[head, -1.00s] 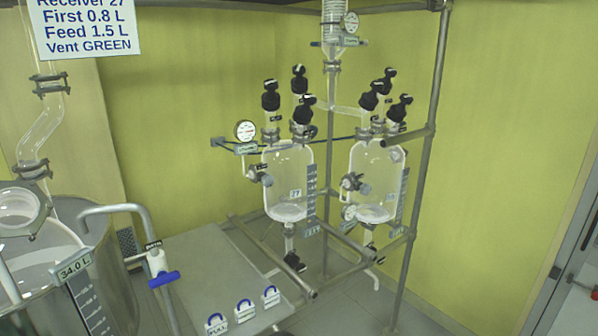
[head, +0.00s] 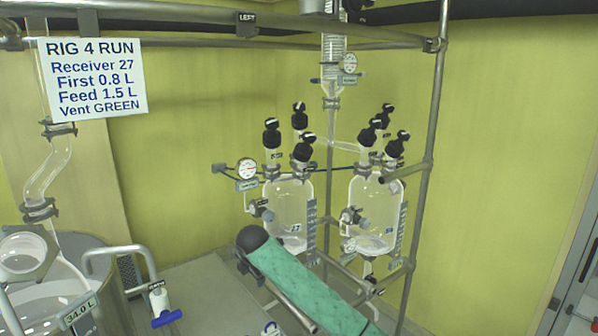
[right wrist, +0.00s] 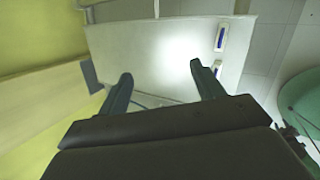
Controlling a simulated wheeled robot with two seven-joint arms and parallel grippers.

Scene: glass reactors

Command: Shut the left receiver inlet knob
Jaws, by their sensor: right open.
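The left receiver (head: 290,215) is a clear glass vessel marked 27, hung in the metal frame. Several black knobs sit on its top: one at the left (head: 271,133), one behind (head: 299,116) and one at the front right (head: 304,148). Which of them is the inlet knob I cannot tell, as the small tags are unreadable. My right gripper (right wrist: 162,75) is open and empty in the right wrist view, its two fingers apart over a pale panel. In the head view a green arm section of mine crosses below the left receiver and hides its bottom outlet. My left gripper is not in view.
The right receiver (head: 374,215) stands close beside the left one, with its own black knobs. A gauge (head: 246,168) sticks out left of the left receiver. A frame post (head: 428,150) rises at the right. A steel vessel (head: 100,265) and blue-handled valve (head: 163,310) are at the left.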

